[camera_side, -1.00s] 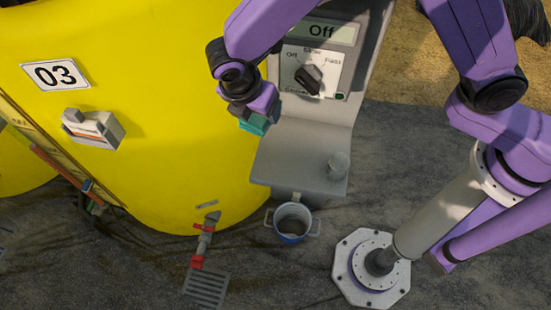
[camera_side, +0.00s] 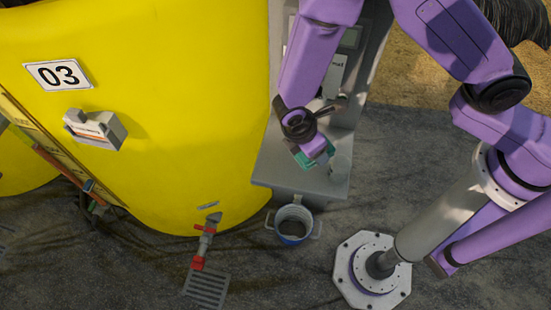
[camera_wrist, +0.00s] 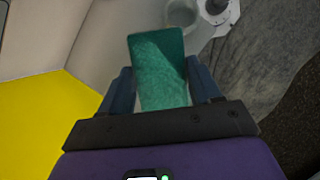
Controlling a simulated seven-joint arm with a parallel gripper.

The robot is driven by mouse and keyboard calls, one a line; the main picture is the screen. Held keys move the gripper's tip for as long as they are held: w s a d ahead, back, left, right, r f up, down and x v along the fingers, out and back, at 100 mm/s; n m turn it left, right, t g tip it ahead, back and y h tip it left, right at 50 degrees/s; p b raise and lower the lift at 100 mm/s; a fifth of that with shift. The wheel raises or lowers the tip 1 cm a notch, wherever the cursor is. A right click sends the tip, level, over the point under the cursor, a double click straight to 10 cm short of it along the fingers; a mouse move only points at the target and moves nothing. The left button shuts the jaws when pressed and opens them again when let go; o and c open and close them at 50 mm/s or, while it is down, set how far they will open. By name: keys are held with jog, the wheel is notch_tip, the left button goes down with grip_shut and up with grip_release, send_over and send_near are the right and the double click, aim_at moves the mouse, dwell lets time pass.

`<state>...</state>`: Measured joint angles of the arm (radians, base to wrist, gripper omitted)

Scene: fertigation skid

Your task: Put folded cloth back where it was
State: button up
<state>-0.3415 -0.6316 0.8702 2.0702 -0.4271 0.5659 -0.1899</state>
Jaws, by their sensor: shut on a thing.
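The folded cloth (camera_wrist: 160,62) is teal green and is gripped between the two fingers of my gripper (camera_wrist: 160,88) in the wrist view. In the side view my gripper (camera_side: 318,155) is over the grey shelf (camera_side: 272,172) of the control cabinet, and part of the green cloth (camera_side: 303,160) shows below it. The cloth is close to the shelf top; I cannot tell whether it touches. My gripper and arm hide part of the shelf and the panel.
A metal bucket (camera_side: 293,222) hangs or stands below the shelf front. The yellow tank (camera_side: 180,130) is at left.

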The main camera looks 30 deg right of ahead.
jog(key=w+a+f, duration=0.1)
jog(key=w+f, duration=0.1)
jog(key=w+a+f, duration=0.3)
jog(key=w+f, duration=0.1)
jog(key=shift+w+a+f, duration=0.2)
jog(key=shift+a, duration=0.2)
jog(key=shift+w+a+f, duration=0.2)
jog(key=shift+w+f, duration=0.05)
jog(key=shift+f, duration=0.2)
jog(key=shift+w+a+f, duration=0.2)
jog(key=shift+w+f, duration=0.05)
jog(key=shift+f, duration=1.5)
jog(key=o, duration=1.1)
jog(key=shift+f, duration=0.15)
